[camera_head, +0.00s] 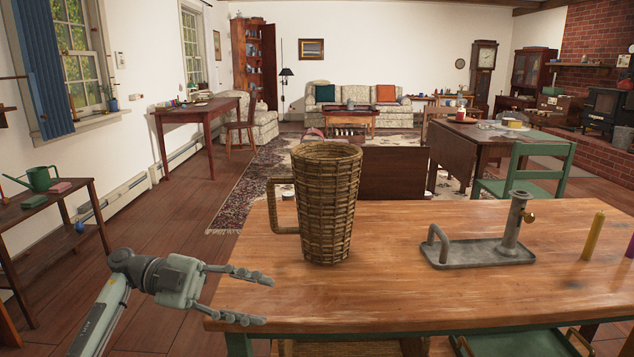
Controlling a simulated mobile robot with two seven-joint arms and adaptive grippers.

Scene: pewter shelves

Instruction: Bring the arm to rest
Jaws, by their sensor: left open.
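My left gripper (268,299) is open and empty at the left edge of the wooden table (420,295). Its arm comes in from the lower left, and its two fingers point right, one above the other in the picture. The fingers appear apart from the wicker mug-shaped basket (330,205), which stands upright on the table with its handle to the left. My right gripper is not in view.
A grey metal candle holder (480,252) with a tray base stands right of the basket. A yellow candle (593,236) stands further right. A side table (45,210) with a green watering can (38,179) is at the left. Open floor lies between.

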